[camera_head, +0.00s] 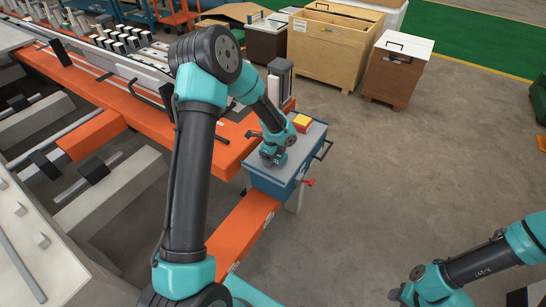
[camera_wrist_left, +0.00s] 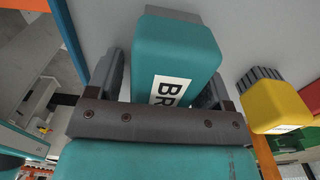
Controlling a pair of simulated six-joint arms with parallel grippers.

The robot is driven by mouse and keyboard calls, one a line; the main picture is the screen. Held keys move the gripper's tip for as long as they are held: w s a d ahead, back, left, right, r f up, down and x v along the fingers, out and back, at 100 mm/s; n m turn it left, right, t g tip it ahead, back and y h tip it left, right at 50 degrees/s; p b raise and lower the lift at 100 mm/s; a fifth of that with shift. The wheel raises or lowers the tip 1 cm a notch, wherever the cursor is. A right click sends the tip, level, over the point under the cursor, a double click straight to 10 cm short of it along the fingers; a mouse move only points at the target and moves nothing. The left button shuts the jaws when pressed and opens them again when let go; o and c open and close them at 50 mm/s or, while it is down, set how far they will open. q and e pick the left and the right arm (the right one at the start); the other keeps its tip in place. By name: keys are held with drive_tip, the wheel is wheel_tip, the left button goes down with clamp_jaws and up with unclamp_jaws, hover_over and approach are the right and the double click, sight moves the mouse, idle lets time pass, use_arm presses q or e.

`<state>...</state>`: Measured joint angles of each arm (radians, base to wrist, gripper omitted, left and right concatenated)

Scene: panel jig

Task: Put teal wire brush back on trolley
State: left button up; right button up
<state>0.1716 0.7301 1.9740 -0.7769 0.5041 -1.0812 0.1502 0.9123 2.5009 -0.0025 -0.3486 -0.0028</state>
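The teal wire brush (camera_wrist_left: 180,60) shows in the left wrist view as a teal block with a white label reading "BR", dark bristles at its top edge by a grey surface. My left gripper (camera_wrist_left: 165,90) has its fingers on either side of it; a narrow gap seems to show at the left finger, and firm contact is unclear. In the head view my left gripper (camera_head: 272,155) is low over the grey top of the blue trolley (camera_head: 285,182). My right arm is at the lower right, its gripper (camera_head: 397,294) barely visible.
A yellow and red block (camera_head: 302,122) sits on the trolley top, close beside my left gripper; the left wrist view shows a yellow brush (camera_wrist_left: 275,100). An orange jig frame (camera_head: 228,150) adjoins the trolley's left side. Wooden crates (camera_head: 330,50) stand behind. Floor to the right is clear.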

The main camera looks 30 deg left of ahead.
use_arm(q)
wheel_tip(320, 180, up, 12)
drive_tip(key=shift+r, duration=0.15)
idle(0.7)
drive_tip(key=shift+c, duration=0.4)
idle(1.0)
